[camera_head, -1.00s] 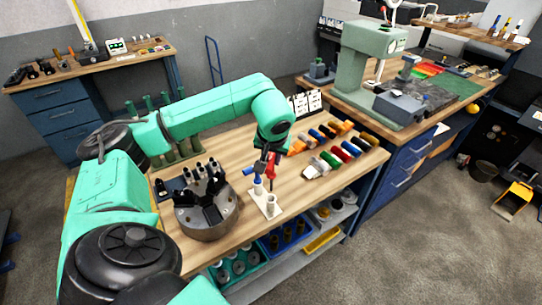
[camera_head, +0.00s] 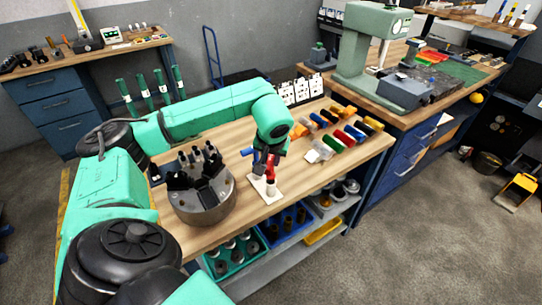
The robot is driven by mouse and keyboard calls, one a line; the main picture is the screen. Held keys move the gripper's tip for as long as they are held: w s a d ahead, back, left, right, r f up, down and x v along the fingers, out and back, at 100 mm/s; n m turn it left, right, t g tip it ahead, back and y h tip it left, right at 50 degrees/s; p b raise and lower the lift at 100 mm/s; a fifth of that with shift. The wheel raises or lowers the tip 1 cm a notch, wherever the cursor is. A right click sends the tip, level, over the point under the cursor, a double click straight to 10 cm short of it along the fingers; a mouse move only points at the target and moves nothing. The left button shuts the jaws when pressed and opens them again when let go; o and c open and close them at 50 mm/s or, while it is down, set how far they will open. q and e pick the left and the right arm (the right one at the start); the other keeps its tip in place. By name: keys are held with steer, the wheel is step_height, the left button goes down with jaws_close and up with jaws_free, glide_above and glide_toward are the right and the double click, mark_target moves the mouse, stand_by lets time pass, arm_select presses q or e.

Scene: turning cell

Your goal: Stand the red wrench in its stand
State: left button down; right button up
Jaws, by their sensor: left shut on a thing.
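My left gripper (camera_head: 264,158) points down over the front part of the wooden bench and is shut on the red wrench (camera_head: 270,170). The wrench hangs upright below the fingers. The stand is a small white plate (camera_head: 266,195) with two short round sockets. The wrench's lower end is at the front socket (camera_head: 271,188); I cannot tell whether it is inside or just above. A blue-handled tool (camera_head: 247,152) shows at the rear socket, partly hidden by the gripper. My right gripper is not in view.
A round grey chuck (camera_head: 203,206) with black jaws stands just left of the stand. Several coloured cylindrical pieces (camera_head: 345,136) lie at the bench's right. Bins (camera_head: 288,222) sit on the shelf below. A green press (camera_head: 368,45) stands on the bench behind.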

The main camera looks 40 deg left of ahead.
arm_select(q)
steer(key=shift+f, duration=0.15)
steer(key=c, duration=0.6)
jaws_free()
steer(key=shift+d+r, duration=0.15)
steer(key=shift+r, duration=0.25)
steer(key=v, duration=1.3)
steer(key=shift+s+r, duration=0.15)
steer(key=shift+r, duration=0.2)
steer(key=shift+d, duration=0.1)
